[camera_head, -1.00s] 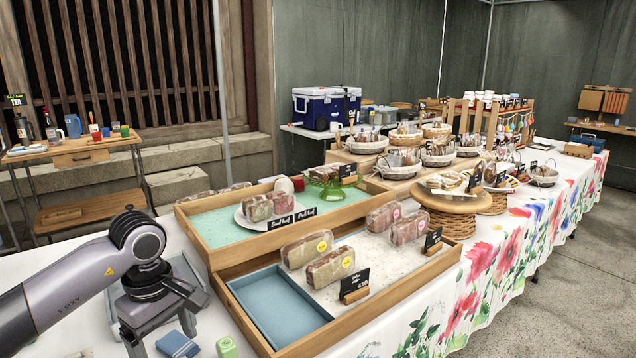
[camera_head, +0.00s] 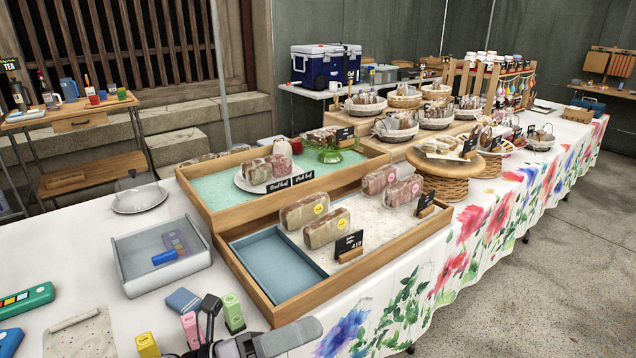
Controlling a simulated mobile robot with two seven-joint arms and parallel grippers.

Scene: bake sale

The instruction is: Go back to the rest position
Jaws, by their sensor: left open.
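My left gripper (camera_head: 204,311) is at the bottom edge of the head view, low in the picture, with part of my grey arm beside it. It is open, and I see nothing held in it. A pink block-like item (camera_head: 189,328) shows right by its dark fingers; I cannot tell whether they touch. My right gripper is not in view.
A grey tray (camera_head: 128,280) holds small items. Close to the gripper are a green block (camera_head: 232,311), a yellow block (camera_head: 147,345) and a blue item (camera_head: 183,300). Wooden display trays (camera_head: 219,277) with wrapped loaves stand to the right.

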